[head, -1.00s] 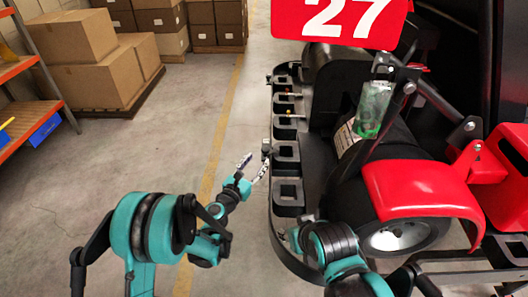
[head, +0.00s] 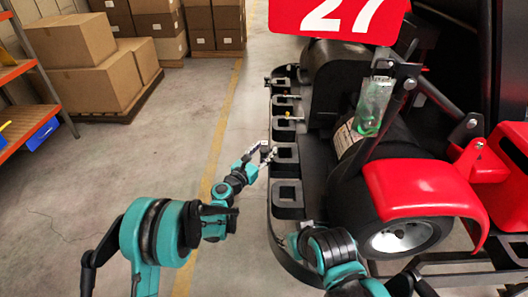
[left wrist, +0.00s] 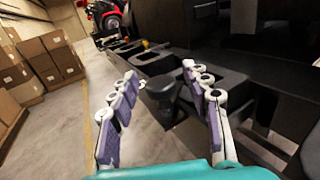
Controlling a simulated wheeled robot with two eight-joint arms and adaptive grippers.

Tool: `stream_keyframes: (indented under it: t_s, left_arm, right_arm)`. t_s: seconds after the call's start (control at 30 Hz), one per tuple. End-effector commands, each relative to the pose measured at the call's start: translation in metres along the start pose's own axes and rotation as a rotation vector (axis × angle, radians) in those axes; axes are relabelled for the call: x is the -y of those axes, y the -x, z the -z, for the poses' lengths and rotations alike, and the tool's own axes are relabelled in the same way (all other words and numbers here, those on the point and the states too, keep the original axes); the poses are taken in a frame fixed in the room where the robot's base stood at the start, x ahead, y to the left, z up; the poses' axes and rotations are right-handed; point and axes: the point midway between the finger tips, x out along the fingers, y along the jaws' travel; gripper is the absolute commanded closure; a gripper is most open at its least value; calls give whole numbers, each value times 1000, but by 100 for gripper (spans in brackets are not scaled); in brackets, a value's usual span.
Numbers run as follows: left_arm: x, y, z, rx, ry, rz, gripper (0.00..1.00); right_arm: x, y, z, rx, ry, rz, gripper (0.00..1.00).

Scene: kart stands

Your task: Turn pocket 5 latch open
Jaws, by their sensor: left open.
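A row of black pockets (head: 287,193) with square openings runs along the kart's left side in the head view. My left gripper (head: 264,154) is open beside the outer edge of a pocket in the nearer part of the row. In the left wrist view, a dark latch-like block (left wrist: 160,88) on the pocket's side lies between the spread purple-padded fingers (left wrist: 164,92). I cannot tell whether the fingers touch it. No pocket number is readable. My right arm is low beside the near end of the row; its fingers are mostly hidden.
The kart has a red number 27 panel (head: 338,15), a rear wheel (head: 402,236) and a red fender (head: 420,190) right of the row. Cardboard boxes (head: 85,70) stand at the back left.

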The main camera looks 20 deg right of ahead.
Motion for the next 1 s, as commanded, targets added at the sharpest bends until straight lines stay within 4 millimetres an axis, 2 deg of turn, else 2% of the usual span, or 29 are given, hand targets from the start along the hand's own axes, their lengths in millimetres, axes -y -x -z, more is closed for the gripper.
stream_keyframes:
  t_s: [0.03,0.2,0.47,0.8,1.0]
  left_arm:
    - [0,0,0,0,0,0,57]
    - [0,0,0,0,0,0,100]
    - [2,-1,0,0,0,-36,100]
    - [2,-2,0,0,0,-313,100]
    - [1,0,0,0,0,-392,100]
  right_arm:
    - [0,0,0,0,0,0,60]
    - [0,0,0,0,0,0,60]
    - [0,0,0,0,0,0,60]
    - [0,0,0,0,0,0,60]
    - [0,0,0,0,0,0,60]
